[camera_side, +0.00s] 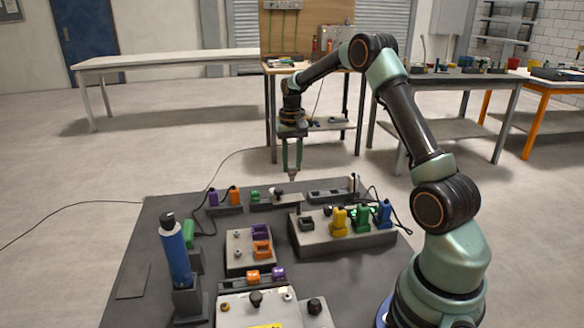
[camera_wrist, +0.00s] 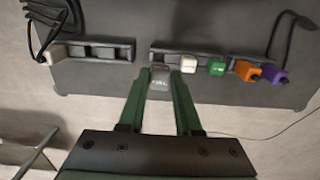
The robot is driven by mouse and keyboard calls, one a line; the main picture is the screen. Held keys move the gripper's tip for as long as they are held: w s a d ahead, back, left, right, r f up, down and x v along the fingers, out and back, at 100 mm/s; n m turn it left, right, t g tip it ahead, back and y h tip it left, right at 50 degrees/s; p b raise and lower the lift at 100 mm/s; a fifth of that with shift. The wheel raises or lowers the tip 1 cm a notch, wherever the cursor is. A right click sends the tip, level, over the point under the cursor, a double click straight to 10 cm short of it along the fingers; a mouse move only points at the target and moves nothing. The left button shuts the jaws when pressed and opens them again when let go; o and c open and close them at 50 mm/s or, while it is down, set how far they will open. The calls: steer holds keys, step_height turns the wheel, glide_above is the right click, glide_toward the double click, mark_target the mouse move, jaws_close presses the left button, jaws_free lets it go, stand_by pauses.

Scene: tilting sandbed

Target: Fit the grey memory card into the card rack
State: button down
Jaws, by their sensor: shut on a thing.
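My gripper (camera_side: 292,172) hangs above the far edge of the dark bench. Its green fingers are shut on a small grey piece (camera_side: 292,176), which I take as the grey memory card; it also shows between the fingertips in the wrist view (camera_wrist: 159,82). The card is in the air near the left end of a dark rack (camera_wrist: 228,69) in the wrist view. That rack, likely the card rack, holds a white piece (camera_wrist: 189,64) and a green piece (camera_wrist: 217,67). I cannot tell whether the card touches it.
An orange plug (camera_wrist: 246,70) and a purple plug (camera_wrist: 271,80) stand beside the rack. Another dark rack (camera_wrist: 112,50) lies on its other side, with a white piece at its end. A grey socket block (camera_side: 345,242) with coloured plugs and a blue bottle (camera_side: 177,256) stand nearer.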

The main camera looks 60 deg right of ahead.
mark_target(292, 181)
steer(key=shift+w+d+f, duration=0.15)
steer(key=shift+d+f, duration=0.1)
steer(key=shift+f, duration=0.2)
steer(key=shift+f, duration=2.2)
steer(key=shift+f, duration=1.3)
steer(key=c, duration=0.5)
jaws_free()
steer(key=o, duration=0.5)
steer(key=shift+c, duration=0.2)
steer(key=shift+a, duration=0.1)
